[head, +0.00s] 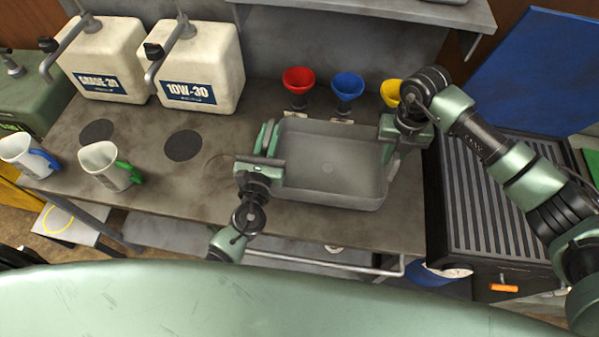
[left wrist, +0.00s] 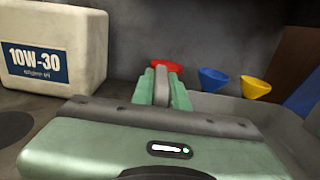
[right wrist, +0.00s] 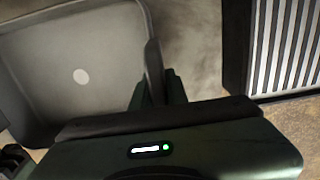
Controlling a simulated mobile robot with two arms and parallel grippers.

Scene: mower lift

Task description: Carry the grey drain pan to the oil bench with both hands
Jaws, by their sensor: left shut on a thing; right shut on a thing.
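The grey drain pan (head: 328,168) is at the right part of the oil bench (head: 150,222), level and empty inside. I cannot tell whether its bottom touches the bench top. My left gripper (head: 268,140) is shut on the pan's left wall. My right gripper (head: 393,142) is shut on its right wall. In the left wrist view the left fingers (left wrist: 163,88) close on the wall, with part of the pan (left wrist: 225,103) to the right. In the right wrist view the right fingers (right wrist: 155,88) close on the rim, and the pan's floor (right wrist: 85,60) shows a pale round spot.
Red (head: 298,82), blue (head: 347,88) and yellow (head: 391,92) funnels stand behind the pan. Two white oil jugs (head: 200,68) and two measuring jugs (head: 108,165) are to the left. A black slatted unit (head: 490,215) adjoins the bench's right end. The bench's middle is mostly clear.

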